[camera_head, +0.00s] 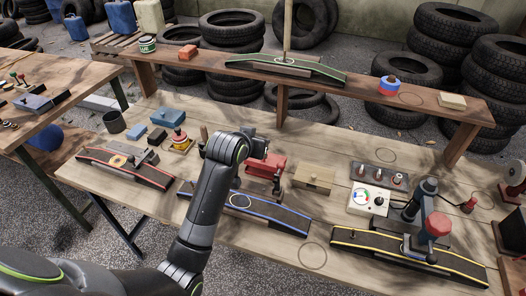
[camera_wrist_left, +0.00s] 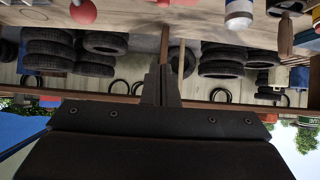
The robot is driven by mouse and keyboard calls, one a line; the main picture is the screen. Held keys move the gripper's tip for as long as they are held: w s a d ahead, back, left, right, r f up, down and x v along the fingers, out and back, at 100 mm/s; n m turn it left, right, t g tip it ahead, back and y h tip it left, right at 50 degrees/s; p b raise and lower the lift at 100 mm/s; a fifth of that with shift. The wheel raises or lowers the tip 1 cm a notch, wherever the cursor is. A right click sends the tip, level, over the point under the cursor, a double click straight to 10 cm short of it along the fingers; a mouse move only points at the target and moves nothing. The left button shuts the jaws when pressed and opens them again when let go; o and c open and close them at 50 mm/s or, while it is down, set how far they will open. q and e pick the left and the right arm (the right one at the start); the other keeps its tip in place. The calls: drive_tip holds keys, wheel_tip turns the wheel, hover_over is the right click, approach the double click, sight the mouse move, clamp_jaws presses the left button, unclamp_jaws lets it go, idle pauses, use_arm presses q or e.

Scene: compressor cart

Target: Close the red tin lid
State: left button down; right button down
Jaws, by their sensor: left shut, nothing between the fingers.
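A red box-like object (camera_head: 268,164), the likeliest red tin, stands on the workbench near the middle of the head view. My left wrist partly covers it, and dark upright parts stand in front of it. I cannot make out its lid or whether that is raised. My left gripper is beside or above it, its fingers hidden by the wrist in the head view. In the left wrist view the gripper (camera_wrist_left: 161,85) is shut and empty, seen against the tyres and shelf. My right gripper is not in view.
The workbench (camera_head: 140,190) carries a blue-edged ramp (camera_head: 270,212), a yellow-edged ramp (camera_head: 400,255), a red-edged ramp (camera_head: 125,168), a wooden block (camera_head: 315,178) and a white gauge box (camera_head: 368,199). A raised shelf (camera_head: 300,98) runs behind. Bare wood lies around the front middle.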

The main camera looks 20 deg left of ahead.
use_arm(q)
hover_over(262, 164)
drive_tip(key=w, duration=0.2)
drive_tip(key=f, duration=0.5)
drive_tip(key=shift+w+f, duration=0.2)
drive_tip(key=shift+f, duration=0.1)
drive_tip(key=f, duration=0.1)
drive_tip(key=s+f+p, duration=0.1)
drive_tip(key=f, duration=0.1)
drive_tip(key=shift+s+f, duration=0.15)
drive_tip(key=shift+f, duration=0.35)
drive_tip(key=shift+s+f, duration=0.3)
drive_tip(key=shift+f, duration=0.1)
drive_tip(key=shift+s+f+t, duration=0.15)
drive_tip(key=shift+s+t, duration=0.1)
drive_tip(key=shift+t, duration=0.25)
drive_tip(key=shift+s+f+p, duration=0.4)
drive_tip(key=shift+s+p, duration=0.05)
drive_tip(key=shift+s, duration=0.15)
drive_tip(key=shift+s+a+f, duration=0.1)
drive_tip(key=shift+s+f, duration=0.1)
drive_tip(key=shift+f, duration=0.2)
